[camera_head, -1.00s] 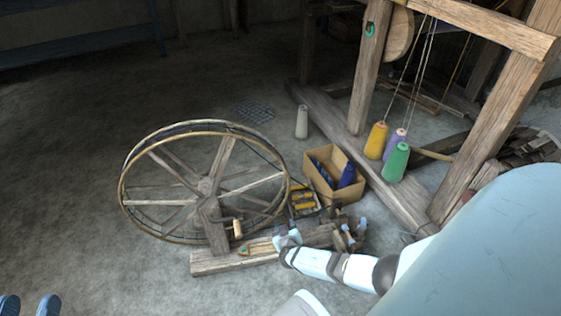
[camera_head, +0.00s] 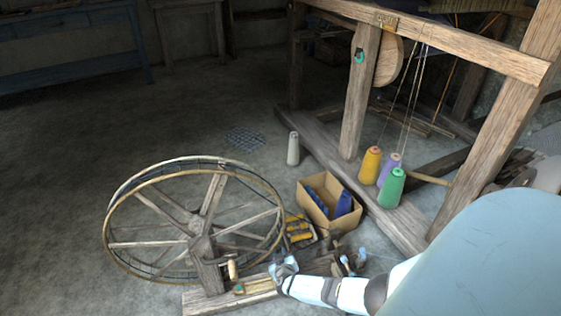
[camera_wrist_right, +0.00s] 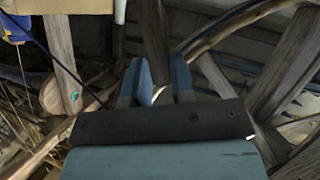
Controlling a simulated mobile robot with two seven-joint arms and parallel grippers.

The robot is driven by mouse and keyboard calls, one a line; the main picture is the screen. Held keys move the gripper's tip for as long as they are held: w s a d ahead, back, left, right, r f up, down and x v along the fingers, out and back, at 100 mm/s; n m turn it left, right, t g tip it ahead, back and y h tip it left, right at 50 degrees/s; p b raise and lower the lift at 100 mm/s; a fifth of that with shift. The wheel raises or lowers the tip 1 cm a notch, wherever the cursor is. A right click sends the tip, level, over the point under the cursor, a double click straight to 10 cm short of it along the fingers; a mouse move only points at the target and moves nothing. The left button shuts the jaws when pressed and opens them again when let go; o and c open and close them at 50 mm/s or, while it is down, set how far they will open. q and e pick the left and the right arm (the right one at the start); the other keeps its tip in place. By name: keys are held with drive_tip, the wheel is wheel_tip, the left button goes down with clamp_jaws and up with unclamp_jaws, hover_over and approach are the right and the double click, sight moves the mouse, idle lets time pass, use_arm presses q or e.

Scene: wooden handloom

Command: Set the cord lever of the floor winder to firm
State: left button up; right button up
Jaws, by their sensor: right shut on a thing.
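The floor winder (camera_head: 205,270) stands on the floor in the head view, with a large spoked wheel and a long wooden base beam. A small wooden crank handle (camera_head: 232,270) hangs beside its post. My right gripper (camera_head: 283,265) is at the base beam, right of the wheel. In the right wrist view its blue fingers (camera_wrist_right: 158,88) are close together around a small pale piece (camera_wrist_right: 158,94), which looks like the cord lever. The fingers hide most of it, and its setting cannot be read. My left gripper is out of view.
A cardboard box (camera_head: 312,212) with blue cones and a tray of yellow bobbins (camera_head: 299,233) sit close behind my right gripper. A pale cone (camera_head: 293,148) and yellow, lilac and green cones stand by the loom frame (camera_head: 360,100). The floor at left is clear.

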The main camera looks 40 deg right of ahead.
clamp_jaws()
drive_tip(key=shift+w+a+f+n+h, duration=0.25)
drive_tip(key=shift+w+a+n, duration=0.05)
drive_tip(key=shift+a+n, duration=0.2)
drive_tip(key=shift+w+a+f+n+h, duration=0.25)
drive_tip(key=shift+a+n, duration=0.15)
drive_tip(key=shift+a, duration=0.05)
drive_tip(key=o, duration=0.7)
unclamp_jaws()
